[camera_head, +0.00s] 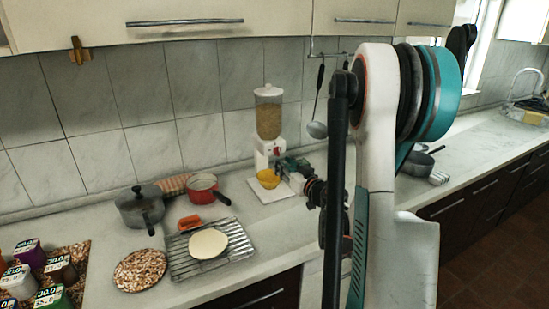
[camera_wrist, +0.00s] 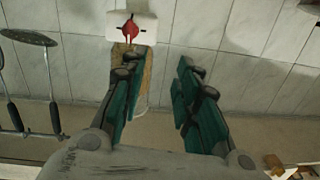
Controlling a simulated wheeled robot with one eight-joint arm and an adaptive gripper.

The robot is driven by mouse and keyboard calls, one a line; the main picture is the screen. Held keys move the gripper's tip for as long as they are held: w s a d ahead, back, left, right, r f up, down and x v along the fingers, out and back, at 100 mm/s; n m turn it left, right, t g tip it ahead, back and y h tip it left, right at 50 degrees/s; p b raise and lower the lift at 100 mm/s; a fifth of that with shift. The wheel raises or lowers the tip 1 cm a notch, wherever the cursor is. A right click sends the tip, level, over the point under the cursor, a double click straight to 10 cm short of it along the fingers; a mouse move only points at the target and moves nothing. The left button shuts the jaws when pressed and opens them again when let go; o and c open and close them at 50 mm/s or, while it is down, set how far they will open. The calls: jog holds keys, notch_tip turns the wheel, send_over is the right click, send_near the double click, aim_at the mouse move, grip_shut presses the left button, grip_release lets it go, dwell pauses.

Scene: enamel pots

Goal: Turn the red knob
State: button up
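The red knob (camera_head: 277,151) is on the front of a white dispenser (camera_head: 268,125) with a clear, grain-filled container. In the wrist view the red knob (camera_wrist: 130,29) shows near the top, on the dispenser's white body (camera_wrist: 148,24). My gripper (camera_head: 289,165) is close to the dispenser, at its right side in the head view. In the wrist view my gripper (camera_wrist: 157,65) is open, with its green fingers apart and nothing between them. The knob lies beyond the tip of the left finger, which hides part of the container.
A yellow bowl (camera_head: 268,179) stands on the dispenser's white base. Left on the counter are a red pot (camera_head: 202,188), a grey lidded pot (camera_head: 140,207) and a wire rack (camera_head: 186,261). Utensils, including a ladle (camera_head: 317,129), hang on the wall behind my arm.

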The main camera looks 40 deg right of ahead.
jog(key=h, duration=0.1)
send_near(279, 152)
jog(key=b+x, duration=0.3)
jog(key=x, duration=0.6)
jog(key=shift+r, duration=0.1)
grip_shut()
